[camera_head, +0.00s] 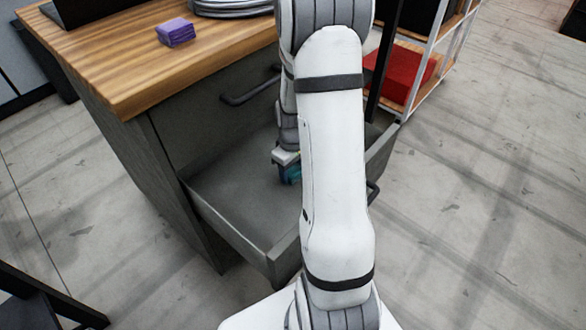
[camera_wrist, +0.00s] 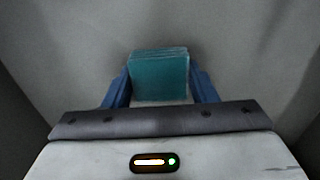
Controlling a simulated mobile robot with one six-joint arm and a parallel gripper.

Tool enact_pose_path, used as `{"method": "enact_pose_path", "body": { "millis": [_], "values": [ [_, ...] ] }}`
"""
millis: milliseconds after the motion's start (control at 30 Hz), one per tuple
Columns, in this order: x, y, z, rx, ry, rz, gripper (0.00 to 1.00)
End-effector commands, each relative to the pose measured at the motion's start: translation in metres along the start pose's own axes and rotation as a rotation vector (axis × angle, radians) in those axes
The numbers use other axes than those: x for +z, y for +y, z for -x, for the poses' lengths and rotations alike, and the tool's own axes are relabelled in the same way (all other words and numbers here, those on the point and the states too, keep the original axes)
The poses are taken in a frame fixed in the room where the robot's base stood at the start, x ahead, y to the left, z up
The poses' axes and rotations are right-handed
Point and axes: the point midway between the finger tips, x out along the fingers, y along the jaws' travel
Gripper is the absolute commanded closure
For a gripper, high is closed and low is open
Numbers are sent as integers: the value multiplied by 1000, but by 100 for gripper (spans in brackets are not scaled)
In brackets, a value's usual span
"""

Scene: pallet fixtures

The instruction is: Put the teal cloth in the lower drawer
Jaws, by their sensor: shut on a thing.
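The teal cloth (camera_wrist: 160,76) is a folded, layered square between the two blue fingers of my gripper (camera_wrist: 160,90) in the wrist view. My gripper is shut on it. In the head view the cloth (camera_head: 294,177) shows only in part, below my gripper (camera_head: 288,168) and beside my arm. The lower drawer (camera_head: 235,200) is pulled open, and its bare grey floor shows. The cloth is inside the drawer's outline. I cannot tell whether it touches the drawer floor. My arm hides the drawer's right part.
A wooden-topped cabinet (camera_head: 120,75) holds the drawer. A folded purple cloth (camera_head: 175,32) and a stack of grey plates (camera_head: 230,6) lie on top. A closed upper drawer handle (camera_head: 250,90) sticks out above. A rack with a red box (camera_head: 405,75) stands at right.

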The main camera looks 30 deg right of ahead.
Motion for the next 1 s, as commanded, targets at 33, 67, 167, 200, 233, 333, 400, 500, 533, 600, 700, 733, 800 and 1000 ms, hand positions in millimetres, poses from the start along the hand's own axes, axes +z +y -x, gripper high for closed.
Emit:
{"method": "enact_pose_path", "body": {
  "millis": [33, 67, 167, 200, 233, 333, 400, 500, 533, 600, 700, 733, 800, 1000],
  "values": [
    [0, 0, -2, 0, 0, 0, 69],
    [0, 0, -4, 0, 0, 0, 69],
    [0, 0, -3, 0, 0, 1, 42],
    [0, 0, -3, 0, 0, 1, 39],
    [0, 0, -3, 0, 0, 1, 36],
    [0, 0, -3, 0, 0, 1, 28],
    [0, 0, -3, 0, 0, 1, 26],
    [0, 0, -3, 0, 0, 1, 26],
    [0, 0, -3, 0, 0, 1, 26],
    [0, 0, -2, 0, 0, 1, 26],
    [-1, 0, 6, 1, 1, 2, 26],
    [-1, 0, 10, 2, 2, 2, 26],
    [-1, 0, 22, 2, 2, 2, 26],
    [-1, 0, 67, 2, 3, 2, 26]
  ]
}}
